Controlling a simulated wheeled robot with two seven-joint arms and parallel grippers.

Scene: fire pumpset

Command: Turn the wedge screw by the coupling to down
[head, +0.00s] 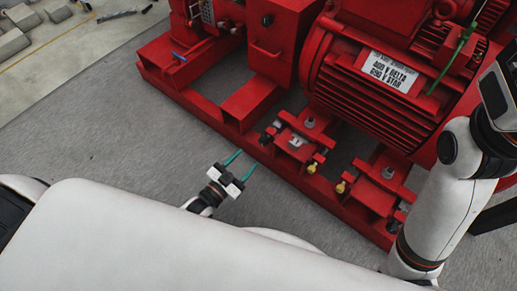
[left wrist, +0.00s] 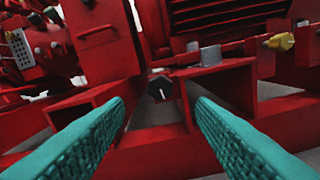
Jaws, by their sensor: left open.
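A black hexagonal screw head with a white line (left wrist: 160,88) sits on the red frame near the middle of the left wrist view. It appears to be the wedge screw; the line looks close to upright, but which end points cannot be told. In the head view a small dark part (head: 266,138) shows at the same motor foot. My left gripper (head: 242,165) has two teal fingers, spread and empty, short of the red base rail. In the left wrist view the fingers (left wrist: 159,110) stand either side of the screw, apart from it. My right gripper is not in view.
The red motor (head: 375,100) rises behind the feet. Yellow knobs (head: 312,168) stick out farther right, one also in the left wrist view (left wrist: 281,41). A red base rail (head: 215,118) runs along the front. Grey floor (head: 120,130) is clear at left.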

